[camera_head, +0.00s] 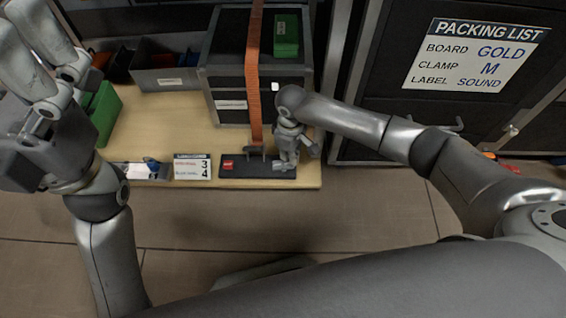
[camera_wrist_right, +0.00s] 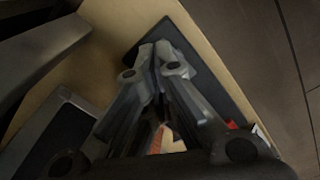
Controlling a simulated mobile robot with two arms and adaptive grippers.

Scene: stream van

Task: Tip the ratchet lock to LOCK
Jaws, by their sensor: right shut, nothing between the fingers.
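The ratchet has a dark base plate (camera_head: 232,172) with a red label at its left end, at the front of the wooden deck. A small dark bar or handle (camera_head: 257,152) stands on it where the orange strap (camera_head: 254,85) comes down. Its lock lettering is too small to read. My right gripper (camera_head: 285,166) points down over the right end of the plate, shut and empty; contact cannot be told. In the right wrist view, its fingertips (camera_wrist_right: 162,50) meet over the dark plate (camera_wrist_right: 205,75). My left gripper is raised at the upper left, its fingertips unclear.
The strap runs over a dark case (camera_head: 225,88) with a green box (camera_head: 286,36) on top. A card (camera_head: 192,167) and a blue-and-white item (camera_head: 150,169) lie left of the plate. A grey bin (camera_head: 165,78) stands behind. A packing list (camera_head: 475,56) hangs at right.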

